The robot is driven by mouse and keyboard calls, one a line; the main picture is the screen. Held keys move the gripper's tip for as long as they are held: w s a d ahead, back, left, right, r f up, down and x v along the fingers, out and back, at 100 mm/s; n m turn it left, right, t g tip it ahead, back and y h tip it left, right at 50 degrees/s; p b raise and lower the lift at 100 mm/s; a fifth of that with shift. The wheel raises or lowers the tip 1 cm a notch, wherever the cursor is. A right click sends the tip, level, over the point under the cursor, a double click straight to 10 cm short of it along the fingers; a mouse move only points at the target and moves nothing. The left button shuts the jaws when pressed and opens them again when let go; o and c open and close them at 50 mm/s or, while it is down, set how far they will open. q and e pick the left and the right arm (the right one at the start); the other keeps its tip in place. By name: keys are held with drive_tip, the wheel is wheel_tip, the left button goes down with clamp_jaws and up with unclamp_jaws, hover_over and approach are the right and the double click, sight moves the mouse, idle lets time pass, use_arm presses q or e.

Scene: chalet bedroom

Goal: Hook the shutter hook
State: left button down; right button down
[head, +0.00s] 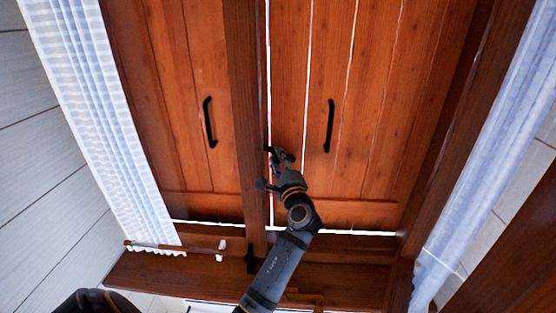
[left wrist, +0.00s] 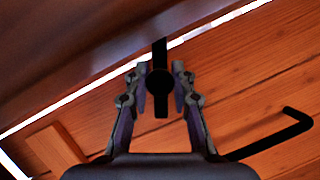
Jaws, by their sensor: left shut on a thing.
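Two orange-brown wooden shutters, left (head: 165,70) and right (head: 380,90), stand side by side with a thin bright gap along the right side of a dark vertical post (head: 247,120). My left gripper (head: 272,168) is at the lower part of this gap. In the left wrist view my left gripper (left wrist: 160,95) is shut on a black hook piece (left wrist: 159,82), a narrow bar with a round knob. The bar's upper end reaches toward the dark beam and the bright slit. Whether it is seated in anything cannot be told. My right gripper is not in view.
Black handles are on the left shutter (head: 209,122) and right shutter (head: 329,126); the right one also shows in the wrist view (left wrist: 275,135). Pale curtains hang left (head: 95,110) and right (head: 490,150). A black fitting (head: 251,260) sits at the post's foot.

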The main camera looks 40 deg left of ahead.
use_arm(q)
drive_tip(key=n, duration=0.1)
drive_tip(key=f+n+b, duration=0.1)
drive_tip(key=shift+a+n+g, duration=0.15)
drive_tip(key=shift+n+g, duration=0.25)
drive_tip(key=n, duration=0.1)
drive_tip(key=f+n+h, duration=0.1)
drive_tip(key=shift+s+n+g, duration=0.1)
drive_tip(key=shift+n+g, duration=0.2)
drive_tip(key=c, duration=1.1)
unclamp_jaws()
drive_tip(key=shift+r, duration=0.15)
